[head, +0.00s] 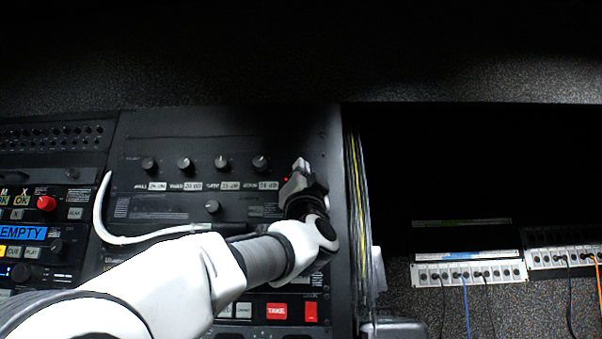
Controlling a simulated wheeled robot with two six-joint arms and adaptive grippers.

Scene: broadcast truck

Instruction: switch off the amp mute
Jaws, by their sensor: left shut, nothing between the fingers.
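The black amp panel (230,142) shows a row of several knobs with small white readout labels beneath them. A small red light (286,179) glows at the right end of this row. My left gripper (301,166) is shut and empty, with its fingertips in front of the panel just right of the red light. I cannot tell whether the fingertips touch the panel. No mute switch can be made out; the gripper and wrist cover that part of the panel. My right gripper is out of view.
A red TAKE button (277,311) and a red switch cover (311,311) sit below my arm. Cables (361,200) hang right of the panel; patch strips (468,274) are farther right.

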